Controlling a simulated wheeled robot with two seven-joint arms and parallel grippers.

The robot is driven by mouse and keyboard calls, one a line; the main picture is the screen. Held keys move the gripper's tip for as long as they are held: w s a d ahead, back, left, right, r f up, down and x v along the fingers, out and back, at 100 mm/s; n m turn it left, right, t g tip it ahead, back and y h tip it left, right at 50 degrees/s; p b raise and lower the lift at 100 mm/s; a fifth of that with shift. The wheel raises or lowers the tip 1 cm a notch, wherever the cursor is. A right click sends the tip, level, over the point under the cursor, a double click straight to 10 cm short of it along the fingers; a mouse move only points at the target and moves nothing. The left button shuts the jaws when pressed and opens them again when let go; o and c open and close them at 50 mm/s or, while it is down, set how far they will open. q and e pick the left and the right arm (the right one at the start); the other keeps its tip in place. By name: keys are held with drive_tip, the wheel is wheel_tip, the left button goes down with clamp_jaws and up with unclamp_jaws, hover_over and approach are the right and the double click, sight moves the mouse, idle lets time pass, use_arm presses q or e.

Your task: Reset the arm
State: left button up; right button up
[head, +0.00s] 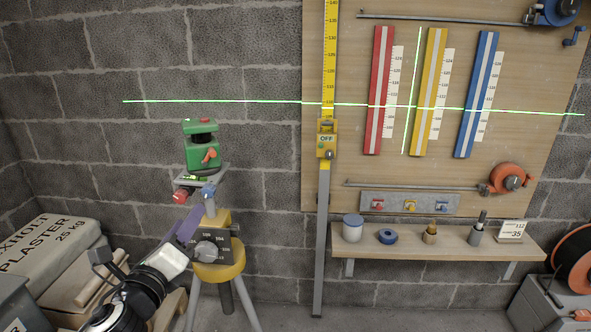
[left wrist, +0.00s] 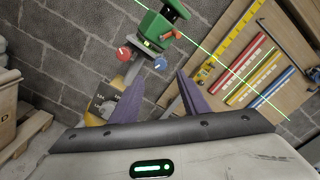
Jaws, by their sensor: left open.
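My left gripper (head: 192,224) reaches in from the lower left in the head view, its purple finger beside the tripod's yellow head (head: 218,255). In the left wrist view its two purple fingers (left wrist: 158,88) stand apart with nothing between them. The green laser level (head: 202,152) sits on a small plate on top of the tripod, with an orange-red knob on its side. It also shows in the left wrist view (left wrist: 160,30), beyond the fingers, with a red knob and a blue knob below it. My right gripper is in neither view.
A yellow measuring staff (head: 328,60) stands before a wooden board (head: 450,25) with red, yellow and blue strips. A shelf (head: 385,252) holds small items. Plaster bags (head: 45,245) lie at left. Green laser lines cross the board. Open space lies between tripod and staff.

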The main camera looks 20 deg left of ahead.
use_arm(q)
drive_tip(key=s+d+f+n+g+h, duration=0.1)
drive_tip(key=s+d+f+n+g, duration=0.2)
drive_tip(key=f, duration=0.5)
drive_tip(key=s+d+f+n+g+h, duration=0.1)
drive_tip(key=s+d+f+n, duration=0.25)
drive_tip(key=f, duration=0.35)
drive_tip(key=s+d+f+n+g+h, duration=0.15)
drive_tip(key=f+n, duration=0.25)
drive_tip(key=f, duration=0.4)
drive_tip(key=s+d+f+n+g+h, duration=0.3)
drive_tip(key=s+d+f+n, duration=0.9)
drive_tip(key=s+d, duration=0.1)
drive_tip(key=shift+s+d+f, duration=0.3)
drive_tip(key=shift+s, duration=0.6)
drive_tip(key=shift+n+g, duration=0.25)
